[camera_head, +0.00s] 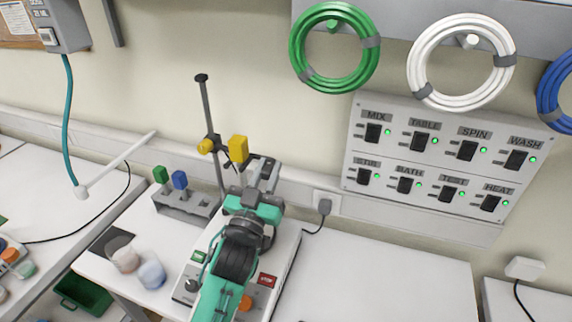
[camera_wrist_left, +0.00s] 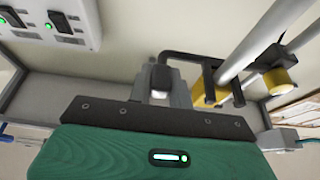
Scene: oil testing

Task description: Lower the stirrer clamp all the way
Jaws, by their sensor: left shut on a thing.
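The stirrer clamp sits partway up a grey upright rod (camera_head: 209,105) with a dark cap. It has a round yellow knob (camera_head: 205,146), a yellow block (camera_head: 238,148) and a black bar. In the left wrist view the black bar (camera_wrist_left: 190,57) runs from the yellow parts beside the rod to between my fingers. My left gripper (camera_head: 264,172) is shut on the end of this black bar, to the right of the rod. It also shows in the left wrist view (camera_wrist_left: 160,82). The rod's foot is partly hidden by my arm. My right gripper is not in view.
A white device (camera_head: 283,272) with buttons stands under my left arm. A grey rack (camera_head: 183,207) with green and blue pieces and two beakers (camera_head: 151,273) stand left of it. A switch panel (camera_head: 445,183) and hose coils hang on the wall. The bench at right is clear.

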